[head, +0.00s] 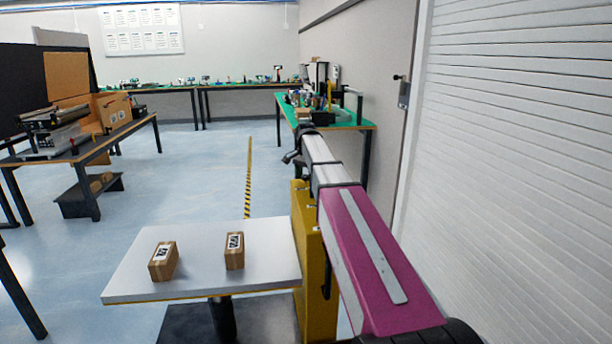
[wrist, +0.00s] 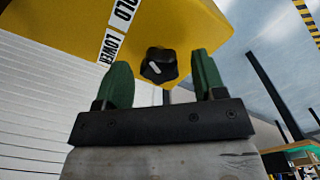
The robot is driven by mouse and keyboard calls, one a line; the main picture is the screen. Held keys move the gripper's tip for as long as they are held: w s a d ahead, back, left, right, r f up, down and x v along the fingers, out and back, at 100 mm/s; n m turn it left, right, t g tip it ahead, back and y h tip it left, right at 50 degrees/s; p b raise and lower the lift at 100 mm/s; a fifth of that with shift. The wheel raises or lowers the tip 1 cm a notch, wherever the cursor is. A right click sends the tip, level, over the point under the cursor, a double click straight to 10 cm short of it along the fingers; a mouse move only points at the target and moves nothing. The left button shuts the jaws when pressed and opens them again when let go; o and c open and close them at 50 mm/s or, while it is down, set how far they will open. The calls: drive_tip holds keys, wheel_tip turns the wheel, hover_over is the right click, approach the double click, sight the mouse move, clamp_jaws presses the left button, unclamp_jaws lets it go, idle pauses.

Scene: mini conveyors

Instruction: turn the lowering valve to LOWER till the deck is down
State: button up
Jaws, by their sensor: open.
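The lowering valve is a black knob (wrist: 158,65) with a white pointer mark, on a yellow panel (wrist: 190,22) in the wrist view. A white label beside it reads LOWER (wrist: 111,48), with a partly cut-off word ending in OLD above it. I cannot tell which word the pointer marks. My gripper (wrist: 160,75) is open, its two green fingers on either side of the knob with gaps showing. In the head view the pale deck (head: 210,280) stands raised on a dark post beside the yellow column (head: 320,290). The valve is hidden there.
Two cardboard boxes (head: 163,261) (head: 235,251) sit on the deck. A white slatted shutter (head: 520,150) is close on the right. Benches stand at the left (head: 85,145) and back right (head: 350,124). The blue floor between them is mostly clear.

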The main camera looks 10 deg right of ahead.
drive_tip(key=c, duration=0.9)
drive_tip(key=shift+c, duration=0.2)
